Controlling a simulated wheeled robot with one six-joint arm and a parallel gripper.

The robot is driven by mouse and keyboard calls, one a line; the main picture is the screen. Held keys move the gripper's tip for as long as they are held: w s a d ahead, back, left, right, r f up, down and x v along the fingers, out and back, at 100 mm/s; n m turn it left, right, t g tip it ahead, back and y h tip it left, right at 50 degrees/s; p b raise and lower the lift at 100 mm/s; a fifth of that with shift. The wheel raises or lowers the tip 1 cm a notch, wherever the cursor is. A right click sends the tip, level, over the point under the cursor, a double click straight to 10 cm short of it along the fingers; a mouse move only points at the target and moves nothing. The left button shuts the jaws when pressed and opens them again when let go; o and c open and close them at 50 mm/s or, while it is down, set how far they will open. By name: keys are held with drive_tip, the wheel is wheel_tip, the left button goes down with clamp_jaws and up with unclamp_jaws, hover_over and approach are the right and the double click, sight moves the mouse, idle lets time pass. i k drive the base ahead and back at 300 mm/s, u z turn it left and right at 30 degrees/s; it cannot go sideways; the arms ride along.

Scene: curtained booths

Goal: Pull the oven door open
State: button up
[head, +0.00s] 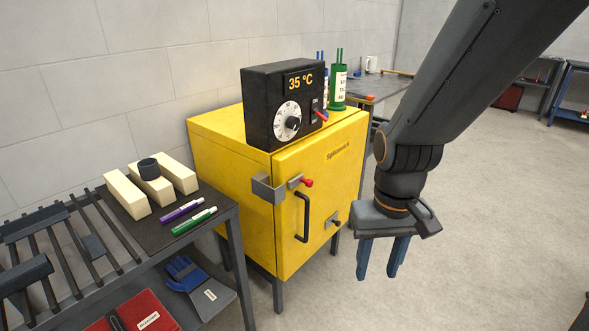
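The yellow oven (229,160) stands on legs against the wall, in the middle of the head view. Its door (330,170) faces front right and looks closed. A black bar handle (304,217) stands upright on the door. A grey latch with a red knob (306,182) sits above the handle, and a smaller latch (334,223) is to its lower right. My gripper (378,275) hangs to the right of the door with its two blue fingers pointing down. The fingers are apart with nothing seen between them, and they do not touch the handle.
At left, a dark bench (152,235) holds pale blocks, a purple pen and a green pen. A further table (385,88) is behind. The floor at right is clear.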

sight(333, 157)
drive_tip(key=u, duration=0.85)
drive_tip(key=k, duration=0.35)
drive_tip(key=z, duration=0.55)
